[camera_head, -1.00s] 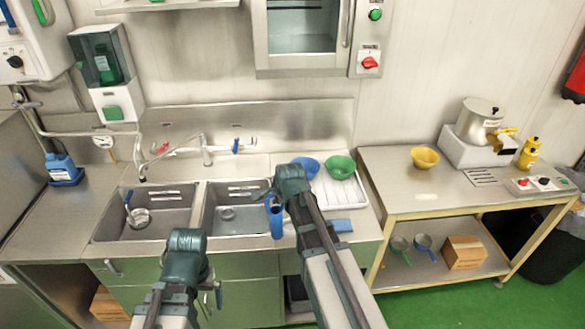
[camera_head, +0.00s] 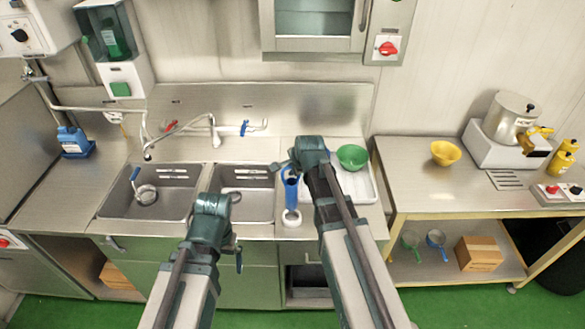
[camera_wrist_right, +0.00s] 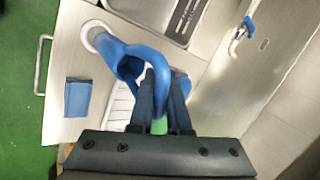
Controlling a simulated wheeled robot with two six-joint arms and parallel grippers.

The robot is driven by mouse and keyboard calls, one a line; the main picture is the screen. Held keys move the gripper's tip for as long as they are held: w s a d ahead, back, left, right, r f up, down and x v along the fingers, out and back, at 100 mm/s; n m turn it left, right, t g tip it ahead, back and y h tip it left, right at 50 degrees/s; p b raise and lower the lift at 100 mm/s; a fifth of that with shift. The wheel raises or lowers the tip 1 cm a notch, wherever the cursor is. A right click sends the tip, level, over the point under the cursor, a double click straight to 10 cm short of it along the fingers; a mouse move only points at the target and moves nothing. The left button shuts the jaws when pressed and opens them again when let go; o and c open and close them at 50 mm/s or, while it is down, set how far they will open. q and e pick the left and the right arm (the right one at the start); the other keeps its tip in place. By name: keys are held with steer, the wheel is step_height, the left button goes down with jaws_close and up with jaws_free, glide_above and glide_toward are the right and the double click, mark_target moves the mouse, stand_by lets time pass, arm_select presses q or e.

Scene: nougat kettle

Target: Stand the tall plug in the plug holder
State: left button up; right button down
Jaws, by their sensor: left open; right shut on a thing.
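The tall plug (camera_head: 291,193) is a blue tube with a loop handle. My right gripper (camera_head: 288,172) is shut on its handle; in the right wrist view the fingers (camera_wrist_right: 160,98) grip the loop of the plug (camera_wrist_right: 118,55). The plug holder (camera_head: 292,218) is a small pale ring at the counter's front, right of the sinks. In the right wrist view the plug's lower end overlaps the holder (camera_wrist_right: 94,34); I cannot tell whether it is inside or just above. My left gripper (camera_head: 238,258) is open and empty, low before the cabinet front.
Two sinks (camera_head: 150,208) lie left of the plug, with taps behind. A green bowl (camera_head: 352,156) sits on the white drainer (camera_head: 364,190) behind my right arm. A blue cloth (camera_wrist_right: 77,98) lies near the holder. A side table (camera_head: 415,180) with a yellow bowl stands right.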

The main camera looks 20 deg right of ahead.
mark_target(293, 181)
steer(key=shift+f+b, duration=3.2)
steer(key=shift+f, duration=0.05)
steer(key=shift+f+b, duration=0.55)
steer(key=c, duration=0.8)
jaws_free()
steer(key=a+p+v, duration=0.1)
steer(key=p+v, duration=1)
steer(key=v, duration=0.2)
steer(key=shift+s+d+r, duration=0.15)
steer(key=shift+d+r, duration=0.25)
steer(key=shift+d, duration=0.05)
steer(key=shift+f, duration=0.1)
